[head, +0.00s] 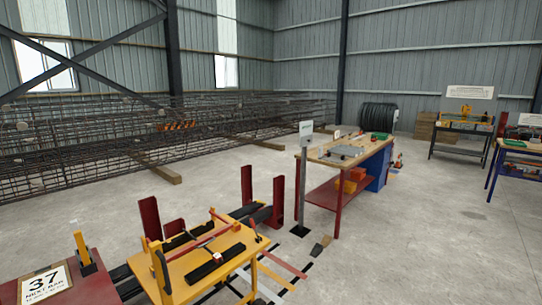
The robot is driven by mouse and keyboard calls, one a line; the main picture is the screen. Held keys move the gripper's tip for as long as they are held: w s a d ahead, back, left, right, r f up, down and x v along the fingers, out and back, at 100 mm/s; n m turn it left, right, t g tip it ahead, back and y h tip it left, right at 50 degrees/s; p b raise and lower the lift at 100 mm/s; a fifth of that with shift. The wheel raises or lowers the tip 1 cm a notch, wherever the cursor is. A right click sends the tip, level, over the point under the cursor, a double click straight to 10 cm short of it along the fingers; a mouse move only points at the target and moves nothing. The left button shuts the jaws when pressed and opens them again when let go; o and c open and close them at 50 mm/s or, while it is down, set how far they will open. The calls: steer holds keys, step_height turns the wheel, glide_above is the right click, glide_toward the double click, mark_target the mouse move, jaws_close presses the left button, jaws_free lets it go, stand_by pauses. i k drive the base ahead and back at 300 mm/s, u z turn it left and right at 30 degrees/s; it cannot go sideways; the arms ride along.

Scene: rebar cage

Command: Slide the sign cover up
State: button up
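No part that I can clearly make out as a sign cover shows in the head view. A small pale sign plate (306,128) sits on top of an upright grey post (302,185) in front of the wooden-topped workbench. Its lettering is too small to read, and I cannot tell whether a cover lies over it. A sign reading "37 NEXT BAR" (46,284) lies on a dark red surface at the lower left, with its face uncovered. My gripper is not in view.
A yellow bench (205,262) with red and black fittings stands at the bottom centre. The workbench (345,152) stands behind the post. Rebar cages (80,150) fill the back left. Concrete floor at the right (440,240) is clear.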

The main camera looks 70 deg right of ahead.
mark_target(306, 140)
steer(key=z, duration=3.25)
steer(key=i, duration=1.8)
steer(key=z, duration=0.45)
steer(key=i, duration=2.05)
steer(key=u, duration=0.6)
steer(key=i, duration=0.95)
steer(key=u, duration=1.85)
steer(key=i, duration=0.85)
steer(key=u, duration=0.65)
